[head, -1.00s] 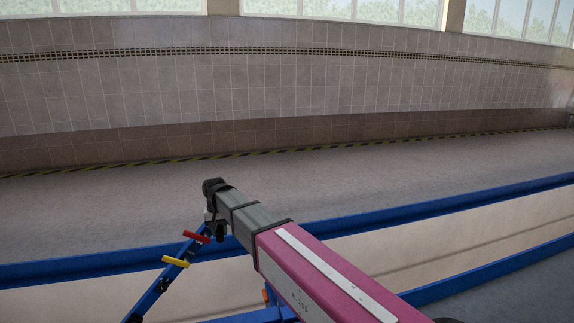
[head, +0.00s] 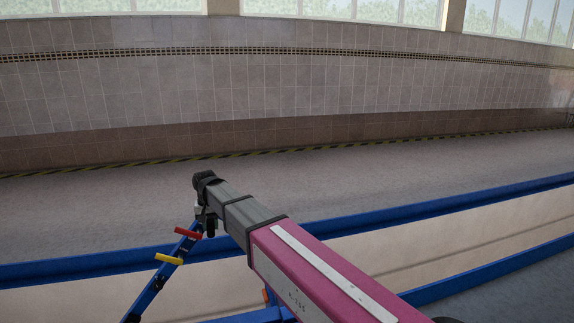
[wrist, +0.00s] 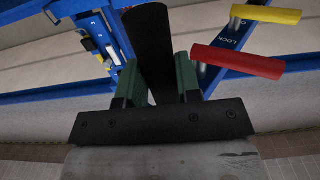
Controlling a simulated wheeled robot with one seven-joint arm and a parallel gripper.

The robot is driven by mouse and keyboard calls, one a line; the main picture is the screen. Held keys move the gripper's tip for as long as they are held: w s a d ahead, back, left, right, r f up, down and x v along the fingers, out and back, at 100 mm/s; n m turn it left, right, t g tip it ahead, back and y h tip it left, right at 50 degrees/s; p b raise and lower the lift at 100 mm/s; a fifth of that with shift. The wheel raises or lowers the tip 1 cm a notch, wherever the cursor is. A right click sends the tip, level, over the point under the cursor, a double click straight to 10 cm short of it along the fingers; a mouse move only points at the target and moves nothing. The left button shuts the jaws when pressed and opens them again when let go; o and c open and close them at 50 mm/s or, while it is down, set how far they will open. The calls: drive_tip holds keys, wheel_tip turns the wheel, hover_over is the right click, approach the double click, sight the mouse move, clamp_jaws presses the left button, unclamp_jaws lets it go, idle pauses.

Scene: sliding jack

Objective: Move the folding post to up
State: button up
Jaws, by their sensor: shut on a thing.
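The folding post (head: 157,288) is a blue bar on the left in the head view, tilted with its upper end toward the right. A red handle (head: 187,233) and a yellow handle (head: 168,258) stick out near its upper end. My gripper (head: 207,224) is at that upper end. In the wrist view my gripper (wrist: 161,78) has its green fingers on either side of a black rounded part (wrist: 149,45), shut on it. The red handle (wrist: 238,61) and yellow handle (wrist: 266,14) lie right of the fingers, by a "LOCK" label. The post's lower end is out of the picture.
Blue rails (head: 440,217) run across behind and beside my arm, with a pale beige strip (head: 440,245) between them. More blue frame (wrist: 92,35) with metal fittings shows left of the fingers in the wrist view. The grey floor toward the tiled wall is clear.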

drive_tip(key=shift+s+a+r, duration=0.45)
drive_tip(key=shift+a+r, duration=0.65)
drive_tip(key=shift+a, duration=0.4)
drive_tip(key=shift+s+a+r, duration=0.45)
drive_tip(key=shift+a+r, duration=0.6)
drive_tip(key=shift+a, duration=0.4)
drive_tip(key=shift+s+a+r, duration=0.45)
drive_tip(key=shift+a+r, duration=0.65)
drive_tip(key=shift+a, duration=0.4)
drive_tip(key=shift+a, duration=0.1)
drive_tip(key=shift+s+a+r, duration=0.4)
drive_tip(key=shift+a+r, duration=0.5)
drive_tip(key=shift+a, duration=0.7)
drive_tip(key=shift+s+a+r, duration=0.45)
drive_tip(key=shift+a+r, duration=0.45)
drive_tip(key=shift+a, duration=0.65)
drive_tip(key=shift+s+a+r, duration=0.4)
drive_tip(key=shift+a+r, duration=0.5)
drive_tip(key=shift+a, duration=0.7)
drive_tip(key=shift+a+r, duration=0.1)
drive_tip(key=shift+a, duration=0.1)
drive_tip(key=s+a+r, duration=0.3)
drive_tip(key=a, duration=0.7)
drive_tip(key=shift+r, duration=0.4)
drive_tip(key=shift+a, duration=0.1)
